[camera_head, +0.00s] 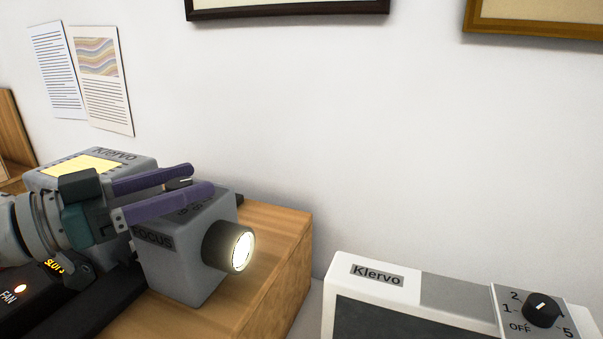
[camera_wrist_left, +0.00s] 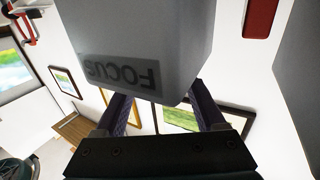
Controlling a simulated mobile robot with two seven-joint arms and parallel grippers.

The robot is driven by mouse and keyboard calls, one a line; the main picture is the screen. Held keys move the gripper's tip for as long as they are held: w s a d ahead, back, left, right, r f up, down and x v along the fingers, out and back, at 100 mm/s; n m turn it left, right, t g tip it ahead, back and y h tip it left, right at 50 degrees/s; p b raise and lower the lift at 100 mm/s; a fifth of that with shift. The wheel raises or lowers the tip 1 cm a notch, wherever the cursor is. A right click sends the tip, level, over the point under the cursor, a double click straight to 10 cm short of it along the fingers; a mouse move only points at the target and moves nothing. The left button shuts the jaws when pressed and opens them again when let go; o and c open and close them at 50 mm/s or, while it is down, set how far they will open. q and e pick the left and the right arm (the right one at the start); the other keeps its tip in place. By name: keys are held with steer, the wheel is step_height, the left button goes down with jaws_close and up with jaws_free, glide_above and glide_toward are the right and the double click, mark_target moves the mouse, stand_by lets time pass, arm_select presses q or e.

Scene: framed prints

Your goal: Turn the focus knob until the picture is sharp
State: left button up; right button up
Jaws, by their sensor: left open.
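The grey focus unit (camera_head: 185,265) with a FOCUS label and a glowing round lens (camera_head: 240,249) stands on a wooden surface in the head view. A small dark knob (camera_head: 178,184) with a pale mark is on its top. My left gripper (camera_head: 200,179) reaches in from the left, its purple fingers open, one on each side of the knob. I cannot tell whether they touch it. In the left wrist view the unit (camera_wrist_left: 150,35) fills the top, its label upside down, and hides the fingertips and knob. No projected picture is in view. My right gripper is not in view.
A grey Klervo box (camera_head: 135,160) with a yellow note sits behind my left arm. A white Klervo appliance (camera_head: 360,277) with a numbered dial (camera_head: 541,310) stands at the lower right. Framed prints (camera_head: 290,8) and paper sheets (camera_head: 101,80) hang on the white wall.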

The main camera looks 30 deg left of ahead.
arm_select(q)
steer(key=shift+c, duration=0.4)
jaws_close()
steer(key=shift+r+p, duration=0.15)
steer(key=shift+p, duration=0.35)
steer(key=n+y+p, duration=0.2)
steer(key=y+p, duration=0.1)
steer(key=n+t+y+p, duration=0.1)
steer(key=n+y+p, duration=0.1)
steer(key=y+p, duration=0.1)
steer(key=shift+r+y+p, duration=0.2)
steer(key=shift+y+p, duration=0.2)
steer(key=n+y+p, duration=0.1)
steer(key=n+y, duration=0.2)
steer(key=shift+f+y+p, duration=0.15)
steer(key=shift+y+p, duration=0.2)
steer(key=shift+y, duration=0.05)
steer(key=shift+f+n+g+y+p, duration=0.15)
steer(key=shift+n+g+y+p, duration=0.4)
steer(key=shift+n+y, duration=1.1)
steer(key=shift+g+y, duration=0.35)
steer(key=shift+y, duration=0.3)
